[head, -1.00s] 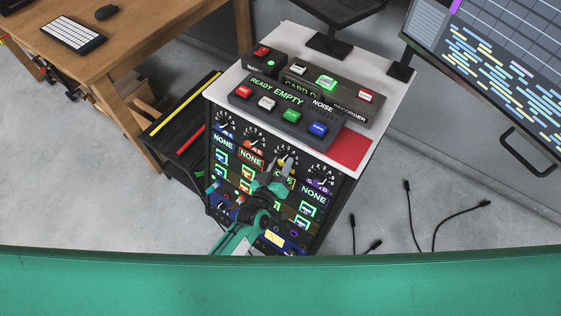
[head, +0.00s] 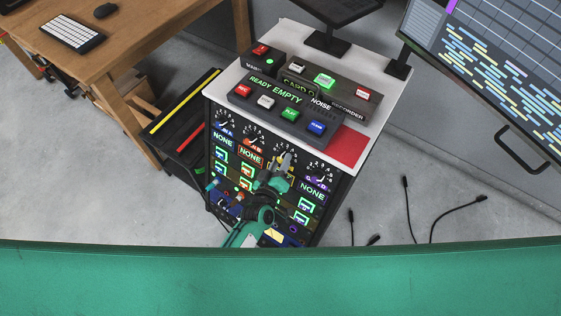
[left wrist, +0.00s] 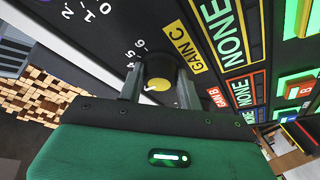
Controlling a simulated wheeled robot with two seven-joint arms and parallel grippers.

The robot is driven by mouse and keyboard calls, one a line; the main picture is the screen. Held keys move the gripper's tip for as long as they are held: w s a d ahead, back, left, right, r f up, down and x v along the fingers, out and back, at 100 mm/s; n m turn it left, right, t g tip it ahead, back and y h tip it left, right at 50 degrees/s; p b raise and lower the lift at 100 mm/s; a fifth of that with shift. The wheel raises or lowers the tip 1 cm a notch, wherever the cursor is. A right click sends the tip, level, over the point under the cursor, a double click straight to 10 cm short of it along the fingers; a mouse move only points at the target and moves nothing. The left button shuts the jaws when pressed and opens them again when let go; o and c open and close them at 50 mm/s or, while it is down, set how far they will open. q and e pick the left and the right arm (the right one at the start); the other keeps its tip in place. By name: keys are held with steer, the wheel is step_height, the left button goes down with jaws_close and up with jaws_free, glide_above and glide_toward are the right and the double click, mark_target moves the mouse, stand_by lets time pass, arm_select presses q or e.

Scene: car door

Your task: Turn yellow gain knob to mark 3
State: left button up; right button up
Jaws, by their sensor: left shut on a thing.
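The yellow gain knob (left wrist: 158,84), beside the yellow GAIN C label (left wrist: 184,47), shows in the left wrist view with a dark body and a yellow face. My left gripper (left wrist: 159,82) is shut on the knob, one finger on each side. Dial numbers run around the knob; a 4, 5 and 6 are readable near it, but the mark it points to is hard to tell. In the head view my left gripper (head: 283,165) covers most of this knob on the rack's front panel. My right gripper is not in view.
Blue, orange and purple (head: 319,181) gain knobs share the panel row. Above them, a white top (head: 290,38) holds button boxes (head: 286,113) and a red pad (head: 350,146). A wooden desk (head: 150,40) stands left, a large screen (head: 490,70) right. Cables (head: 440,220) lie on the floor.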

arm_select(q)
steer(key=o, duration=1)
steer(key=v, duration=1.4)
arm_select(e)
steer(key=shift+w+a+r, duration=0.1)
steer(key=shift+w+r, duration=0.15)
arm_select(q)
steer(key=shift+d, duration=0.1)
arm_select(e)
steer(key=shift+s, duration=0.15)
